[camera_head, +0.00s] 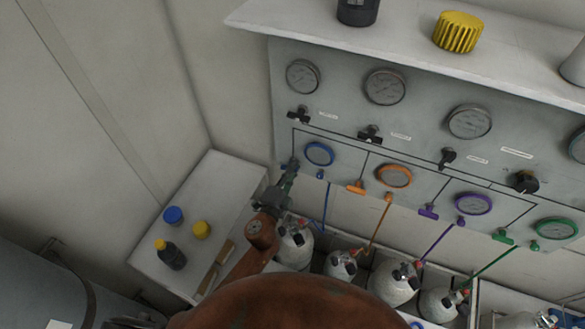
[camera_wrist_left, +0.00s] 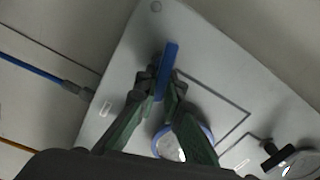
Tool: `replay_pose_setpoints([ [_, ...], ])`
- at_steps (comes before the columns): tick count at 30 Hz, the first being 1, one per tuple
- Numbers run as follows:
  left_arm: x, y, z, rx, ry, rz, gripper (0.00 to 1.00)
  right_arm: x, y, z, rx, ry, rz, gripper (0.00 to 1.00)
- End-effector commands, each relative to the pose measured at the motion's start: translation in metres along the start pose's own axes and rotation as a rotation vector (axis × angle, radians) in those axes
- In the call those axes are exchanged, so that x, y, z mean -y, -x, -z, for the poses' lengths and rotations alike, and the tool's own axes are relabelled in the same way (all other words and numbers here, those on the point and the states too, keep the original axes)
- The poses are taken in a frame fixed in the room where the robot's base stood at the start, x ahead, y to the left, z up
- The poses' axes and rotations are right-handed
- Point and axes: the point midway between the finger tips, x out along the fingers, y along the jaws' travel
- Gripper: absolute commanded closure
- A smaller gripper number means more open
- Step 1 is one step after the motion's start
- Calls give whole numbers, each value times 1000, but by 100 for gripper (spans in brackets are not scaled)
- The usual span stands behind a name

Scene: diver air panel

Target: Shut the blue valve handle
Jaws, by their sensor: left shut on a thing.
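The blue valve handle (camera_wrist_left: 168,68) is a flat blue bar on the grey panel (camera_wrist_left: 232,85), beside the blue-ringed gauge (camera_wrist_left: 158,143). My left gripper (camera_wrist_left: 164,88) is shut on it, with one green finger on each side of the bar; the bar's far end sticks out past the fingertips. In the head view my left gripper (camera_head: 290,172) reaches the panel's lower left, just left of the blue-ringed gauge (camera_head: 319,154), and hides most of the handle there. My right gripper is in neither view.
Orange (camera_head: 355,188), purple (camera_head: 428,211) and green (camera_head: 503,237) valve handles sit further right along the panel. Several grey cylinders (camera_head: 395,283) stand below with coloured hoses. A white side table (camera_head: 222,180) at left holds bottles and caps. A shelf (camera_head: 385,42) juts out above.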

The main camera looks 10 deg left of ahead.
Motion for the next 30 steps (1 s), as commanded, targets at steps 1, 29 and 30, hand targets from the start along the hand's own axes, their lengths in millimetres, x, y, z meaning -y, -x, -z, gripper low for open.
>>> replay_pose_setpoints([
  [1,-1,0,-1,1,-39,-1,100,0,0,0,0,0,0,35],
  [29,-6,0,-2,1,-299,-2,100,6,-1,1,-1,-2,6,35],
  [30,-6,0,-2,1,-299,-2,100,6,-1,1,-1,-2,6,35],
])
